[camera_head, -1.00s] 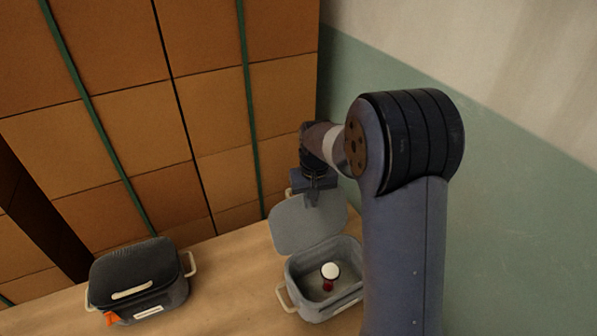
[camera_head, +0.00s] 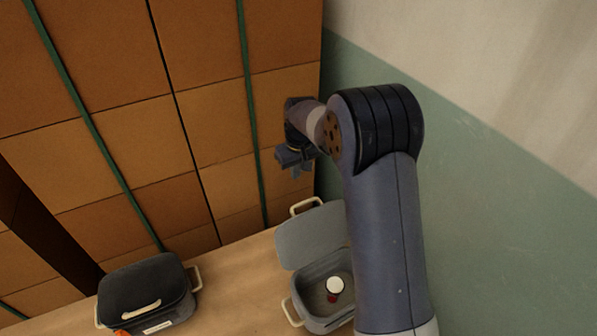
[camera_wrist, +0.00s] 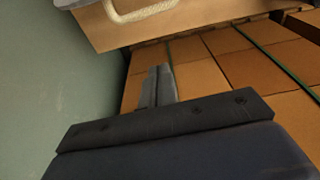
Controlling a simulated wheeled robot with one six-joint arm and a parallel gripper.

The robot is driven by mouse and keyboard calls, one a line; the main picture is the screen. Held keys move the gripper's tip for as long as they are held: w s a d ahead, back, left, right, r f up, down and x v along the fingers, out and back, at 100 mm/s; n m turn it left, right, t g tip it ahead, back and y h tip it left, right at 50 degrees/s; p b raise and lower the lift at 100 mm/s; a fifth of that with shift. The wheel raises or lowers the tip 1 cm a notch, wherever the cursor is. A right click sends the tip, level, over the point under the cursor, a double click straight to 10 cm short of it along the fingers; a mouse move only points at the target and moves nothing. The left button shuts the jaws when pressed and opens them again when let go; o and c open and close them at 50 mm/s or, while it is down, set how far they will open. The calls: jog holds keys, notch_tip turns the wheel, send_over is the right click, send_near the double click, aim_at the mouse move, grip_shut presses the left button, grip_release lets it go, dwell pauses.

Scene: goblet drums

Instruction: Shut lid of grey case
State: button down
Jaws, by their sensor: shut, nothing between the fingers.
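The grey case (camera_head: 304,308) stands open on the table at the lower middle of the head view. Its lid (camera_head: 312,234) is raised and leans back towards the stacked boxes, with a cream handle (camera_head: 305,206) on its edge. A small item with a white top and red lower part (camera_head: 334,287) stands inside the case. My gripper (camera_head: 298,171) is shut and empty, above and behind the lid, apart from it. In the wrist view my fingers (camera_wrist: 158,86) are together, and a cream handle (camera_wrist: 142,12) shows at the top edge.
A closed black case (camera_head: 147,288) with cream handles stands on the table (camera_head: 235,290) at the left. Stacked brown boxes (camera_head: 215,130) with green straps rise behind. A green and white wall (camera_head: 470,180) is on the right. The table between the cases is clear.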

notch_tip(320, 180, down, 7)
jog(key=s+d+p, duration=0.1)
jog(key=s+p, duration=0.1)
jog(key=p, duration=0.1)
jog(key=shift+s+d, duration=0.15)
jog(key=shift+s, duration=0.1)
jog(key=shift+f, duration=0.1)
jog(key=shift+s, duration=0.1)
dwell(0.3)
